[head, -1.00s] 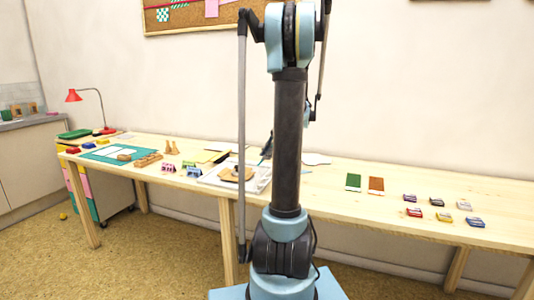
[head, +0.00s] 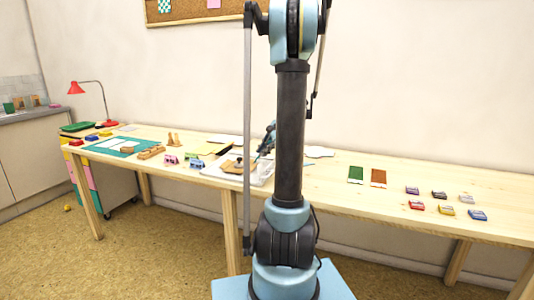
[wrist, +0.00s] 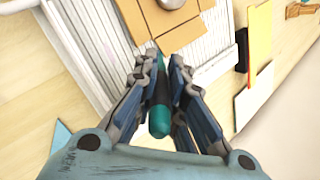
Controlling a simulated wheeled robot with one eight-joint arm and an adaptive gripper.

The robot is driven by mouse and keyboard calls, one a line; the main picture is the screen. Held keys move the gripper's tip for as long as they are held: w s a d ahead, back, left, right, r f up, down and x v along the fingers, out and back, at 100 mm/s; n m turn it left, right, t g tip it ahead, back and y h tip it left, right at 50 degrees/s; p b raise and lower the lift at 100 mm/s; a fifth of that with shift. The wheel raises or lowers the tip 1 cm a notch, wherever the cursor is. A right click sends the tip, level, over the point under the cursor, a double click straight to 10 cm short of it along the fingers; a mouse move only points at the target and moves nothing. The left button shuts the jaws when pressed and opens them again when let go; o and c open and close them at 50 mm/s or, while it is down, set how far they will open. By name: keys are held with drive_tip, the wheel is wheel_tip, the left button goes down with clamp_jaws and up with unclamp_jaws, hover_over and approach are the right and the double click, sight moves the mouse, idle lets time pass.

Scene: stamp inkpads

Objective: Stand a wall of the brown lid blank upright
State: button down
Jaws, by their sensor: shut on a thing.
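The brown lid blank (wrist: 135,22) lies on a white ribbed board (wrist: 95,55) at the top of the wrist view. A round metal knob (wrist: 173,3) sits over the blank. In the head view the blank (head: 230,168) is on the pale board (head: 213,174) left of my arm. My gripper (wrist: 162,88) is shut on a teal-handled tool (wrist: 159,120). In the head view my gripper (head: 267,146) is partly hidden by my arm column.
A green card (head: 356,173) and a brown card (head: 378,176) lie right of my arm, with several inkpads (head: 445,210) farther right. A wooden block (head: 151,152), small coloured stamps (head: 171,160) and a cutting mat (head: 105,150) are on the left. Yellow card (wrist: 259,45) lies beside the board.

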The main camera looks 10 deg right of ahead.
drive_tip(key=shift+w+a, duration=0.35)
drive_tip(key=shift+a, duration=0.2)
drive_tip(key=shift+w+a, duration=0.3)
drive_tip(key=shift+a, duration=0.25)
drive_tip(key=shift+s+r, duration=0.1)
drive_tip(key=shift+r, duration=0.3)
drive_tip(key=shift+s+a+r, duration=0.25)
drive_tip(key=shift+r, duration=0.1)
drive_tip(key=shift+s+a+r, duration=0.25)
drive_tip(key=shift+s+a, duration=0.1)
drive_tip(key=shift+s, duration=0.25)
wheel_tip(320, 180, up, 8)
drive_tip(key=w+d, duration=0.1)
drive_tip(key=w, duration=0.1)
drive_tip(key=shift+d+r, duration=0.15)
drive_tip(key=shift+d, duration=0.05)
idle(0.6)
drive_tip(key=shift+w, duration=0.1)
idle(0.9)
